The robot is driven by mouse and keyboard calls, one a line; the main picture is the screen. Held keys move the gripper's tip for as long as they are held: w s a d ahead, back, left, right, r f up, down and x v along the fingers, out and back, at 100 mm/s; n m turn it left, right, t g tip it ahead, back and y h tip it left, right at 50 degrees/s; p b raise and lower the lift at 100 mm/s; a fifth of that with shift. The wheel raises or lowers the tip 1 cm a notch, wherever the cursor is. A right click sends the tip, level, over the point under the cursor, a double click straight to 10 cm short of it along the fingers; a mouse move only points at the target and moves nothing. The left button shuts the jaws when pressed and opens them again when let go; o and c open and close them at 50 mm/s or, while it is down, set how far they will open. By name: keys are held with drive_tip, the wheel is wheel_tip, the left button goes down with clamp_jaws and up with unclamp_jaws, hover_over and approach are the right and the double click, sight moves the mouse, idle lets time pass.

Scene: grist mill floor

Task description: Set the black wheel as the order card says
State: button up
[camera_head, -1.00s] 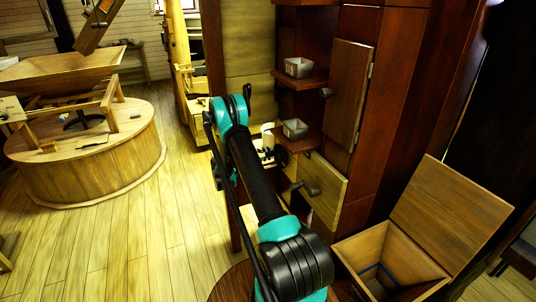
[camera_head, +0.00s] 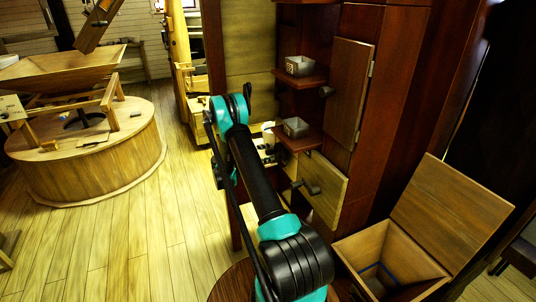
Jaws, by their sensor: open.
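My arm rises from the bottom centre, and its upper link hides much of the place behind it. A small dark and pale part just right of that link looks like the end of my arm, my gripper (camera_head: 270,157). It is partly hidden, open, with nothing seen in it. It is near the lower part of the dark wooden cabinet. I cannot make out a black wheel for certain. A pale card (camera_head: 11,108) with a small dark mark is at the hopper frame on the far left; I cannot read it or tell whether it is the order card.
The cabinet has two shelves with grey metal boxes, upper (camera_head: 299,66) and lower (camera_head: 295,127). Dark knobs, upper (camera_head: 325,92) and lower (camera_head: 312,188), stick out there. An open wooden bin (camera_head: 357,246) stands at lower right. The plank floor (camera_head: 135,230) is clear on the left.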

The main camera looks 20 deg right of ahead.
drive_tip(key=shift+r, duration=0.1)
wheel_tip(320, 180, up, 10)
drive_tip(key=shift+f, duration=0.1)
idle(0.3)
